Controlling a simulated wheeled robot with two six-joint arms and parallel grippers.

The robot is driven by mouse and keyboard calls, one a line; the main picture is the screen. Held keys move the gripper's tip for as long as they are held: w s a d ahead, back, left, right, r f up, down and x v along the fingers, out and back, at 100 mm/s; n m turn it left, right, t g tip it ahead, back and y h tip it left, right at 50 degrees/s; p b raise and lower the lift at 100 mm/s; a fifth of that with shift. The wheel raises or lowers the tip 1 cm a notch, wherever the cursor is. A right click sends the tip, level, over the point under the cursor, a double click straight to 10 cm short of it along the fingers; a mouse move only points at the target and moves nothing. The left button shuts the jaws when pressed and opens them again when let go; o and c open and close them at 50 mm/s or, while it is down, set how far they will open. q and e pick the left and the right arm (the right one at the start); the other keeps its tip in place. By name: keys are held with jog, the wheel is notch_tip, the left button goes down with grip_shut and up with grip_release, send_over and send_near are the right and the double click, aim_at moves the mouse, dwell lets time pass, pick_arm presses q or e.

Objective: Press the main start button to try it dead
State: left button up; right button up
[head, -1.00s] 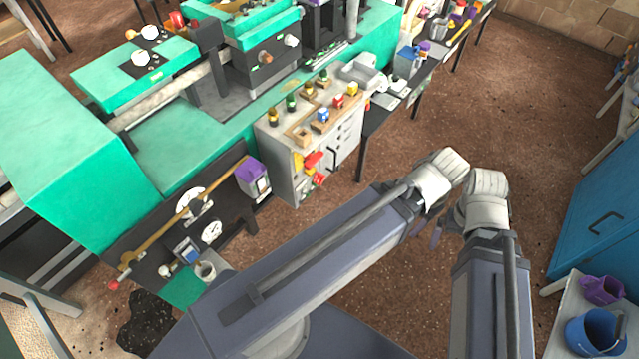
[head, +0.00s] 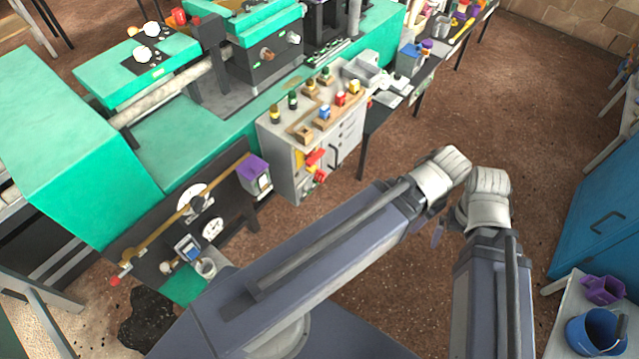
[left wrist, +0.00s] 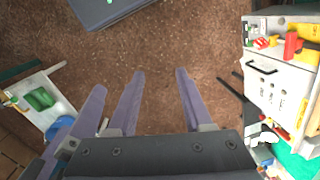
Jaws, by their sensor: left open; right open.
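I cannot make out which part is the main start button. The green machine (head: 150,150) at left carries two white round knobs (head: 151,29) on its top panel. A grey cabinet (head: 285,165) stands against it, with red and yellow fittings (head: 315,158) on its front. These fittings also show at the upper right of the left wrist view (left wrist: 291,45). My left gripper (left wrist: 160,72) is open and empty over bare floor. My right gripper (head: 437,233) is mostly hidden behind the arms in the head view. A purple finger beside the left gripper (left wrist: 85,110) appears to be its finger.
Several coloured knobs stand on the cabinet top. A gauge panel with a purple box (head: 254,173) is lower left. A black patch (head: 150,320) lies on the floor. A blue cabinet (head: 598,205) and a bench with a blue bucket (head: 597,332) are right. Brown floor between is clear.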

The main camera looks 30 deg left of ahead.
pick_arm(q)
grip_shut()
dwell(1.4)
